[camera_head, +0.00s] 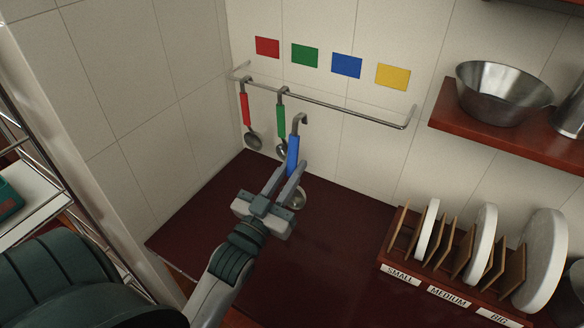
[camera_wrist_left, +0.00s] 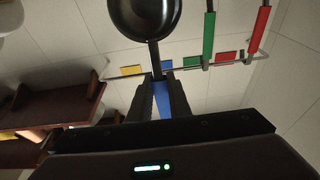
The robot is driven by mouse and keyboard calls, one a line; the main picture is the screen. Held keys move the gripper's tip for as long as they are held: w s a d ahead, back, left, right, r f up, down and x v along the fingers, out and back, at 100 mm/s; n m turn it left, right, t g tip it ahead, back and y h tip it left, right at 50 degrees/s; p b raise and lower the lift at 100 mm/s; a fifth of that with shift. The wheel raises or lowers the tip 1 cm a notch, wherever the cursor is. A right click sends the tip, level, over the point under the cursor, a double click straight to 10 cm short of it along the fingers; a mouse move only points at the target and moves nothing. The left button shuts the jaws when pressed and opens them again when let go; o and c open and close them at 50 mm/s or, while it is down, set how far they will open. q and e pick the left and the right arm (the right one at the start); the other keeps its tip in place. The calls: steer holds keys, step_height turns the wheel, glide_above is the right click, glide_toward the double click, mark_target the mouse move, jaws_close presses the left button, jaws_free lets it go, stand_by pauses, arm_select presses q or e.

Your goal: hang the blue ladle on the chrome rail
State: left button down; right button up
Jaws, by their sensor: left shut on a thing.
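The blue ladle (camera_head: 293,152) is upright in my left gripper (camera_head: 288,172), which is shut on its blue handle. Its grey hook points up and shows in front of and below the chrome rail (camera_head: 345,109), apart from it. Its bowl (camera_head: 298,200) hangs below, partly hidden by the gripper. In the left wrist view the dark bowl (camera_wrist_left: 145,16) is large, and the blue handle (camera_wrist_left: 161,98) sits between the fingers (camera_wrist_left: 160,96). The rail (camera_wrist_left: 185,68) shows behind. My right gripper is not in view.
A red ladle (camera_head: 245,108) and a green ladle (camera_head: 281,120) hang on the rail's left part; its right part is bare. Coloured squares, including a blue one (camera_head: 346,65), are on the wall above. A plate rack (camera_head: 452,292) and a shelf with a metal bowl (camera_head: 500,92) are right.

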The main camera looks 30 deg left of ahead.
arm_select(q)
steer(key=w+f+b, duration=0.1)
steer(key=w+f, duration=0.2)
steer(key=w, duration=1)
steer(key=shift+a, duration=0.35)
stand_by(1.0)
stand_by(0.5)
steer(key=c, duration=1.6)
jaws_free()
steer(key=shift+o, duration=0.2)
steer(key=shift+f, duration=0.1)
